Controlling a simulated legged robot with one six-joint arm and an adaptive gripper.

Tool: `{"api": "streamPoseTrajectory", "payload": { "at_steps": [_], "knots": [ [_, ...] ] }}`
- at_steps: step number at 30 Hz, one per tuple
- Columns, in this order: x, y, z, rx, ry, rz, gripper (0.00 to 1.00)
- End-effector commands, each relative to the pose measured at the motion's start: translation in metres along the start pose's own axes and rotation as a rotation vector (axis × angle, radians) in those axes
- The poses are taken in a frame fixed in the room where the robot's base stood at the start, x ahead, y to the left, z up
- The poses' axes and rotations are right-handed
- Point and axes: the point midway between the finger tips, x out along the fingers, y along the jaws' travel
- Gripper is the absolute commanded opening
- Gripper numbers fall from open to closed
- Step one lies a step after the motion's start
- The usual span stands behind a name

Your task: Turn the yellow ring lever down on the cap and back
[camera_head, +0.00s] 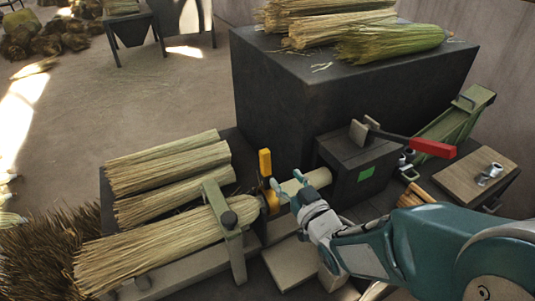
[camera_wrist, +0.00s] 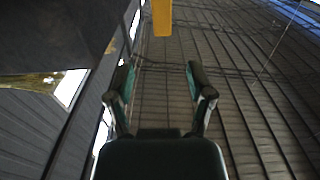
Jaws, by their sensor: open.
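The yellow lever (camera_head: 265,163) stands upright on a yellow ring at the cap (camera_head: 271,201), at the neck end of a clamped straw bundle. A pale wooden handle stub shows to the right of the cap, partly behind my gripper. My gripper (camera_head: 296,186) is open, just right of the lever and in front of the handle. In the wrist view the lever (camera_wrist: 162,18) hangs at the top centre, beyond the open fingertips (camera_wrist: 162,85) and apart from them. Nothing is between the fingers there. My gripper hides part of the cap end in the head view.
A green clamp (camera_head: 228,232) spans the straw bundle (camera_head: 165,250). Loose straw bundles (camera_head: 165,165) lie behind it. A dark box with a red-handled tool (camera_head: 432,147) stands right of the gripper. A large dark block (camera_head: 290,100) stands behind.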

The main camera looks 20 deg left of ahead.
Motion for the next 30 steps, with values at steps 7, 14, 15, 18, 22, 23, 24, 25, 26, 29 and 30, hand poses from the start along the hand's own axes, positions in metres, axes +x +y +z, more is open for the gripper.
{"api": "streamPoseTrajectory", "payload": {
  "at_steps": [7, 14, 15, 18, 22, 23, 24, 25, 26, 29, 30],
  "knots": [
    [0.046, -0.001, 0.001, -0.001, -0.002, -0.002, 0.69],
    [0.082, 0.001, 0.0, 0.0, 0.0, 0.0, 0.69],
    [0.086, 0.001, 0.0, 0.001, 0.0, 0.001, 0.69],
    [0.093, 0.001, 0.0, 0.001, -0.001, 0.001, 0.69],
    [0.097, 0.0, 0.0, 0.0, -0.002, 0.001, 0.69],
    [0.098, 0.0, 0.0, 0.0, -0.002, 0.001, 0.69],
    [0.098, 0.0, 0.0, 0.0, -0.002, 0.001, 0.69],
    [0.098, 0.0, 0.0, 0.0, -0.002, 0.001, 0.69],
    [0.098, 0.0, 0.001, -0.001, -0.002, 0.001, 0.69],
    [0.098, 0.0, 0.001, -0.001, -0.003, 0.001, 0.46],
    [0.098, 0.0, 0.001, -0.001, -0.003, 0.001, 0.28]
  ]
}}
